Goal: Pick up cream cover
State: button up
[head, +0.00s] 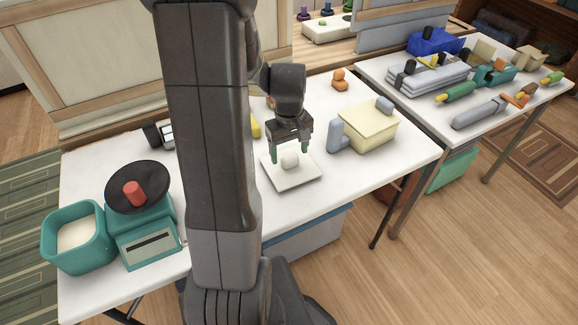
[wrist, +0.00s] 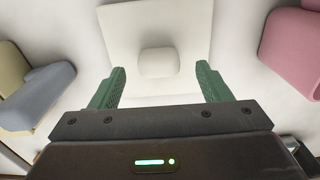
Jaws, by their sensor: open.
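The cream cover (head: 290,178) is a flat square plate with a rounded knob on top. It lies on the white table in the middle of the head view. In the wrist view the cover (wrist: 120,40) is at the top centre, with its knob (wrist: 157,62) showing just beyond the gap between the fingertips. My gripper (head: 290,150) has green fingers and points down at the knob. In the wrist view my gripper (wrist: 161,78) is open and nothing is between its fingers. I cannot tell its exact height above the cover.
A cream box (head: 368,127) with grey-blue parts stands right of the cover. A pink object (wrist: 292,40) is at the wrist view's right. A teal scale (head: 150,243) and teal tub (head: 78,262) stand at the left. A second table (head: 500,125) holds several items.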

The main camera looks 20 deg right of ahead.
jog(key=shift+d+f, duration=0.1)
jog(key=shift+f, duration=1.3)
jog(key=c, duration=1.3)
jog(key=shift+r, duration=0.15)
